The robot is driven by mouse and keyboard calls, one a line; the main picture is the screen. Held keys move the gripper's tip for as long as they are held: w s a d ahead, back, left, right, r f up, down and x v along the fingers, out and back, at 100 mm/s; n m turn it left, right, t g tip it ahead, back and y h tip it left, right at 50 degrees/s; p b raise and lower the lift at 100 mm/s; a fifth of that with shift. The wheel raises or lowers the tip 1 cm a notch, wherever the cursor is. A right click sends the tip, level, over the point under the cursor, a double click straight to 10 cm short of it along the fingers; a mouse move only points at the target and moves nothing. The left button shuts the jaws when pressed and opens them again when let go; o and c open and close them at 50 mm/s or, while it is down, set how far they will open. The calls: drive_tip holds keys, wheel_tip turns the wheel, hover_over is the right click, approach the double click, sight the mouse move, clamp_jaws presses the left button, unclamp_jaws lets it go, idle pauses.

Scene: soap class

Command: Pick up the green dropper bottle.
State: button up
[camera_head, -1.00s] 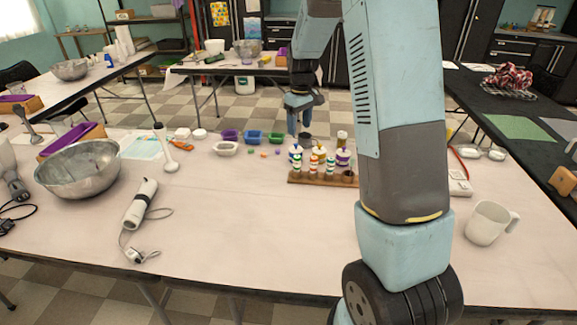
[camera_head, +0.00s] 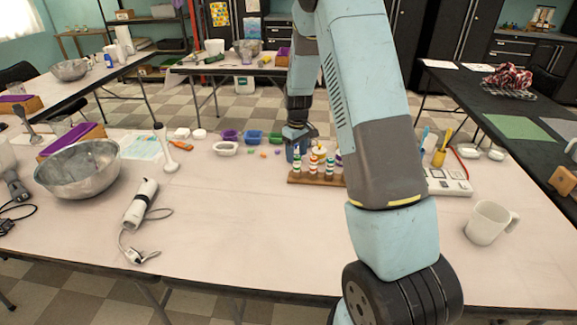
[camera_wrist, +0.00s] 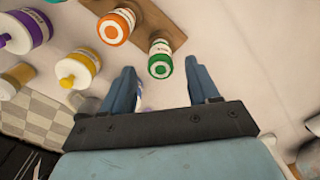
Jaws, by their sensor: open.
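My gripper (camera_wrist: 161,72) is open, with one blue finger to each side and the green bottle just beyond the gap, apart from the fingers. In the head view my gripper (camera_head: 297,143) is low at the back left of the rack (camera_head: 304,179).
White bottles with yellow (camera_wrist: 78,68) and purple (camera_wrist: 22,30) parts stand left in the wrist view. Small coloured tubs (camera_head: 252,137) sit left of the rack. A white mug (camera_head: 487,223) stands at right. The table's front middle is clear.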

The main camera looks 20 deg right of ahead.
sight(297, 163)
drive_tip(key=shift+f, duration=2.6)
drive_tip(key=shift+c, duration=0.2)
drive_tip(key=c, duration=0.6)
